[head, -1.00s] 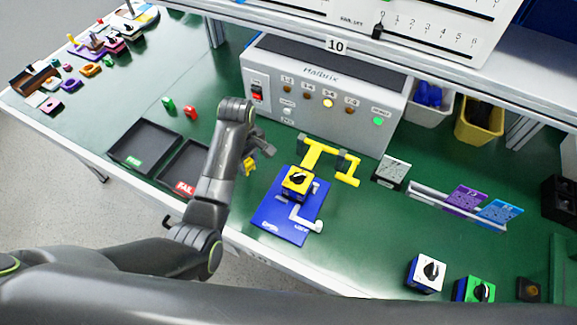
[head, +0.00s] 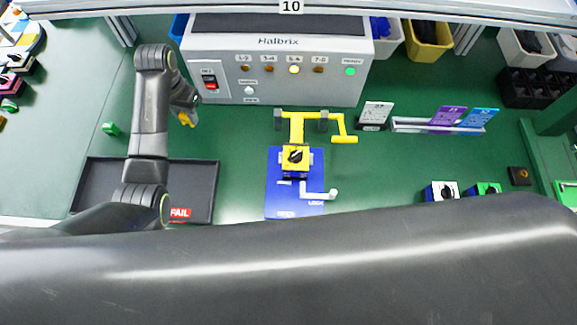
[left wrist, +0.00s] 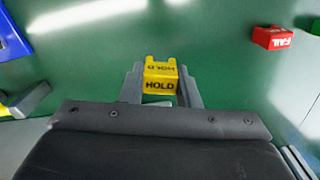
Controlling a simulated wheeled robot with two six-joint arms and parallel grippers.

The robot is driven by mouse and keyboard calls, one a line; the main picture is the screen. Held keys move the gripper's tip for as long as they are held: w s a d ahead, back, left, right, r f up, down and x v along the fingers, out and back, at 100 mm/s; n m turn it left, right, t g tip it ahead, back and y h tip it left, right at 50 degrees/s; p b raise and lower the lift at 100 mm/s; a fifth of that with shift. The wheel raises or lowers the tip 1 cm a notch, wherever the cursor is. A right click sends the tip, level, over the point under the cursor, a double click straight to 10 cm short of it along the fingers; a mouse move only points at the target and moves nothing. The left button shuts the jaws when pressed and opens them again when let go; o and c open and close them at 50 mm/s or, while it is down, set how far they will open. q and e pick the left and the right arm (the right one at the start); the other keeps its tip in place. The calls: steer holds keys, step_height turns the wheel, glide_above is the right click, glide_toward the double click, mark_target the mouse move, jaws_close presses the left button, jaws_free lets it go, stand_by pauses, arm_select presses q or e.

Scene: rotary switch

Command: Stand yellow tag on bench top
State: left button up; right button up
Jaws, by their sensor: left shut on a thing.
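My left gripper (head: 186,108) is shut on the yellow tag (head: 187,119), left of the tester box's lower left corner. In the left wrist view the yellow tag (left wrist: 160,75) sits between the two grey fingers (left wrist: 160,86) and reads HOLD on two faces. The green bench top (head: 230,150) lies around and below it. I cannot tell whether the tag touches the bench. A red FAIL tag (left wrist: 272,38) stands apart to the right in the left wrist view; my arm seems to hide it in the head view. My right gripper is out of view.
The grey tester box (head: 278,65) stands behind. A blue fixture (head: 295,190) with a yellow-topped rotary switch (head: 296,158) and yellow clamp (head: 342,138) lies to the right. The FAIL tray (head: 200,185) is in front; a green tag (head: 110,129) stands left.

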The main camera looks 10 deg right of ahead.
arm_select(q)
steer(key=w+a+r+m, duration=0.1)
steer(key=a+r+m, duration=0.2)
steer(key=m, duration=1.2)
steer(key=a, duration=0.3)
steer(key=shift+w+r, duration=0.2)
steer(key=shift+r, duration=0.1)
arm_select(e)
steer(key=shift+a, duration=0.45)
arm_select(q)
glide_above(177, 134)
step_height(177, 134, down, 6)
steer(key=shift+r+p, duration=0.15)
steer(key=shift+p, duration=0.2)
steer(key=shift+f, duration=2.2)
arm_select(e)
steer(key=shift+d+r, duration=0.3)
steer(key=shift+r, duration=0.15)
arm_select(q)
steer(key=o, duration=1)
steer(key=shift+f, duration=0.1)
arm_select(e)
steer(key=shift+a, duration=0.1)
